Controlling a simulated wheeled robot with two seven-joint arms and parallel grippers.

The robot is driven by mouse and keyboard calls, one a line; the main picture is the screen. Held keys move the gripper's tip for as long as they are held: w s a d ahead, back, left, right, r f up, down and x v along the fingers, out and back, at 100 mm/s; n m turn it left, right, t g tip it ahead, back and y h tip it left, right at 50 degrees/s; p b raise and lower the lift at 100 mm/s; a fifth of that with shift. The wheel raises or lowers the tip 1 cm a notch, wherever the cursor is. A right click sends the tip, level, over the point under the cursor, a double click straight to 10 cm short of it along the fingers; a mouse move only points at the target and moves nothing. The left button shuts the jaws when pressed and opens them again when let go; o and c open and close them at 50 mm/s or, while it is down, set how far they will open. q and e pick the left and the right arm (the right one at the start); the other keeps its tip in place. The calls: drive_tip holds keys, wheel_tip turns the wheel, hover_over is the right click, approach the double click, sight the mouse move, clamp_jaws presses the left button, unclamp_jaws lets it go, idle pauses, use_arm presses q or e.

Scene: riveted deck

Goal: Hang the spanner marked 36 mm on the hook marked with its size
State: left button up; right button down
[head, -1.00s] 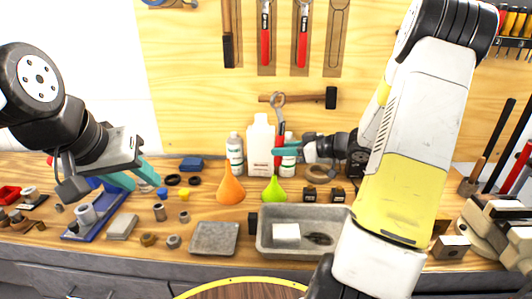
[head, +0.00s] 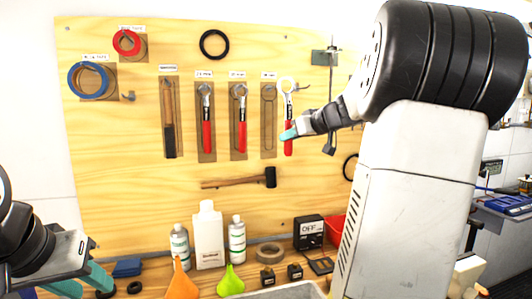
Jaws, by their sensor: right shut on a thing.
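My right gripper (head: 289,134) is shut on a spanner with a red handle (head: 288,145) and a bright metal head (head: 288,85). The spanner is upright, head up, in front of the pegboard and just right of a bare spanner outline (head: 268,130). A small label (head: 268,75) sits above that outline; its text is too small to read surely. Two similar red-handled spanners hang to the left, one (head: 207,130) and another (head: 240,130), each under a label. Any size mark on the held spanner is not legible. My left gripper (head: 82,283) is open and empty at the lower left.
A hammer (head: 169,135) hangs left of the spanners. A mallet (head: 240,180) is mounted below them. Tape rolls (head: 88,80) hang at the upper left. Bottles (head: 208,235), an orange funnel (head: 181,285) and a green funnel (head: 231,282) stand on the bench below.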

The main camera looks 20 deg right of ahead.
idle(0.4)
drive_tip(key=w+f, duration=0.1)
drive_tip(key=w, duration=1)
drive_tip(key=shift+w+d+f, duration=0.2)
drive_tip(key=shift+w+d, duration=0.15)
idle(0.8)
idle(0.6)
drive_tip(key=c, duration=1.1)
unclamp_jaws()
drive_tip(key=shift+f, duration=0.1)
